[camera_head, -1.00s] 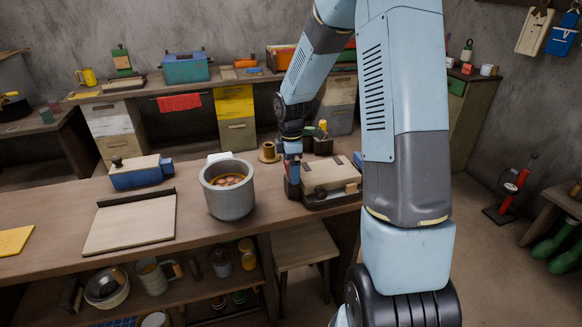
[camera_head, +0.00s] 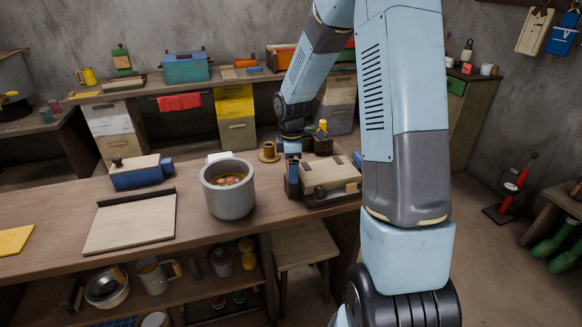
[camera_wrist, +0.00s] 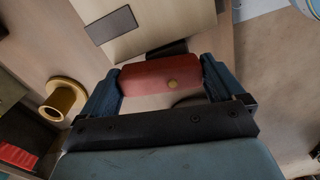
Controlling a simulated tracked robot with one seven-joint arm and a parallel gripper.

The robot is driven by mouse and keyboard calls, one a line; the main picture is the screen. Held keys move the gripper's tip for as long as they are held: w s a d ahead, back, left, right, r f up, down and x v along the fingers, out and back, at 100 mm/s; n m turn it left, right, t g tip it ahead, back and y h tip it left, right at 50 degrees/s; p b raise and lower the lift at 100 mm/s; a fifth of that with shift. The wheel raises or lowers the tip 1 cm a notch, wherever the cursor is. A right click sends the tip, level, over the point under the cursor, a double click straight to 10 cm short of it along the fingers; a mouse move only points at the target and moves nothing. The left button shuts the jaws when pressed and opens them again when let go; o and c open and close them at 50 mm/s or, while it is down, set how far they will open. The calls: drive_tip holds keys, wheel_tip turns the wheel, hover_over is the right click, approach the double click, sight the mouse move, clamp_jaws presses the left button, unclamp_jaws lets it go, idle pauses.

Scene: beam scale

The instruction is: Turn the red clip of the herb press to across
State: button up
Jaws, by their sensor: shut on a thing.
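The herb press (camera_head: 330,174) is a pale board-topped box on a dark base, at the right part of the bench beside my arm. Its pale top also shows in the wrist view (camera_wrist: 150,22). The red clip (camera_wrist: 158,78) is a rounded red bar with a brass pin, at the edge of the press. My gripper (camera_wrist: 160,88) is shut on the red clip, one blue finger at each end of it. In the head view my gripper (camera_head: 292,182) is at the left end of the press, and the clip is hidden there. The clip's exact angle to the press is hard to tell.
A grey pot of soup (camera_head: 230,196) stands left of the press. A brass spool-shaped piece (camera_head: 269,152) stands behind, also in the wrist view (camera_wrist: 64,98). A pale board (camera_head: 130,224) and a blue box (camera_head: 141,176) lie farther left. The bench's front edge is close.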

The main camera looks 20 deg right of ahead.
drive_tip(key=m, duration=0.4)
drive_tip(key=shift+d+r, duration=0.1)
drive_tip(key=shift+d, duration=0.1)
drive_tip(key=m, duration=0.4)
drive_tip(key=shift+s+d, duration=0.1)
drive_tip(key=shift+d, duration=0.05)
drive_tip(key=m, duration=0.4)
drive_tip(key=shift+s+d, duration=0.15)
drive_tip(key=shift+s, duration=0.05)
drive_tip(key=shift+s+m, duration=0.15)
drive_tip(key=shift+m, duration=1.65)
drive_tip(key=o, duration=0.7)
drive_tip(key=shift+c, duration=0.2)
drive_tip(key=shift+s, duration=0.1)
wheel_tip(320, 180, up, 14)
